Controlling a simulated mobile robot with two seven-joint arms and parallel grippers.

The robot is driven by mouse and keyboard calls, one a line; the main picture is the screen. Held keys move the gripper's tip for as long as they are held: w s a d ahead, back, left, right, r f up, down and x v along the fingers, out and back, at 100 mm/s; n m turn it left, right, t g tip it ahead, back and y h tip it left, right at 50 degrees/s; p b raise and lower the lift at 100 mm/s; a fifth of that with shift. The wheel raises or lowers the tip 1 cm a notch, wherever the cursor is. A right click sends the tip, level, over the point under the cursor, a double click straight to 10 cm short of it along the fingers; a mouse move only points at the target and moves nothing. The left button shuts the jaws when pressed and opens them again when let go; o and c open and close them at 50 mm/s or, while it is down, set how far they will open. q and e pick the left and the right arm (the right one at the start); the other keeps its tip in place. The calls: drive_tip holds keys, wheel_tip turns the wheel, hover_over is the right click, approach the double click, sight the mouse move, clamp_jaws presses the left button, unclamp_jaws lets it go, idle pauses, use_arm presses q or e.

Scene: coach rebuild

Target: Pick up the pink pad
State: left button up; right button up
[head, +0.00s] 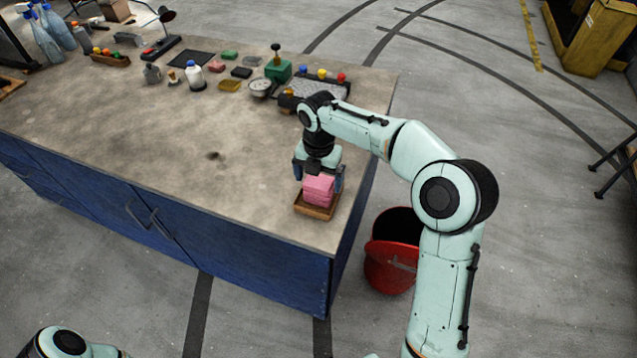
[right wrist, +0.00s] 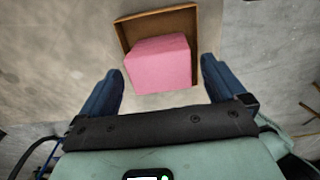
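The pink pad (head: 318,190) is a thick block in a shallow wooden tray (head: 313,211) at the near right corner of the workbench. My right gripper (head: 318,177) is over it, pointing down, with one finger on each side of the pad's upper part. In the right wrist view, the pink pad (right wrist: 158,64) shows between and just ahead of the spread dark blue fingers (right wrist: 161,66). A gap shows on both sides, so the gripper is open and holds nothing. Part of my left arm shows at the bottom left; its gripper is out of view.
The workbench top (head: 150,130) is clear left of the tray. Along its back stand a white bottle (head: 194,75), a dial gauge (head: 261,88), a green box (head: 278,70) and several small blocks. A red bucket (head: 393,250) stands on the floor beside the bench.

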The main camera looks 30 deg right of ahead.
sight(318, 180)
drive_tip(key=c, duration=0.9)
drive_tip(key=shift+c, duration=0.2)
use_arm(q)
drive_tip(key=w+r+p, duration=0.4)
drive_tip(key=w+r, duration=0.1)
drive_tip(key=r, duration=0.1)
drive_tip(key=shift+w+t, duration=0.35)
drive_tip(key=shift+t, duration=0.05)
use_arm(e)
wheel_tip(318, 180, up, 20)
drive_tip(key=shift+o, duration=0.8)
drive_tip(key=shift+f, duration=0.1)
